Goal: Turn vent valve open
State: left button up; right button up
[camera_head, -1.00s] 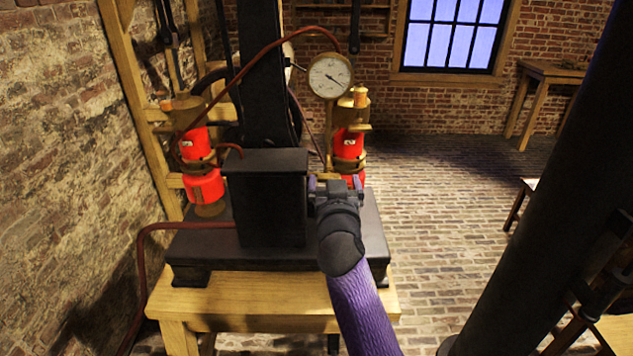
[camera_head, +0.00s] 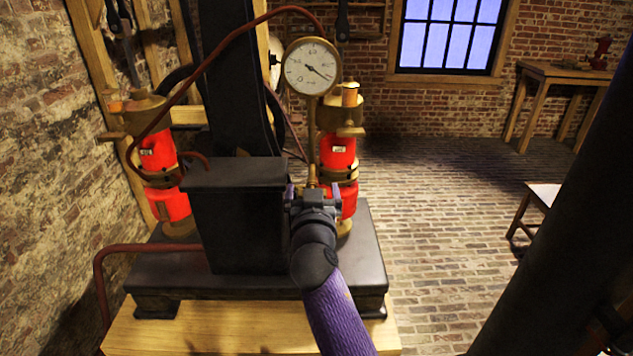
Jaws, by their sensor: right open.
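My right arm comes in from the bottom, and my right gripper (camera_head: 312,191) is at the right side of the black box (camera_head: 240,215) on the machine. It is open, and its fingers point away from me, in front of the right red and brass jar (camera_head: 339,155). A brass stem runs down from the round white gauge (camera_head: 310,67) to just beyond the fingers. The vent valve cannot be made out for certain; the gripper hides the foot of the stem. A left red and brass jar (camera_head: 158,155) stands on the other side. My left gripper is not in view.
The machine's black base (camera_head: 345,265) rests on a wooden table (camera_head: 240,325). A red hose (camera_head: 150,247) leaves the box to the left, and another arches over to the gauge. A black column (camera_head: 237,80) rises behind the box.

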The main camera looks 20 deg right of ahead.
jog(key=shift+s, duration=0.1)
jog(key=shift+a, duration=0.1)
jog(key=shift+c, duration=0.7)
jog(key=c, duration=1)
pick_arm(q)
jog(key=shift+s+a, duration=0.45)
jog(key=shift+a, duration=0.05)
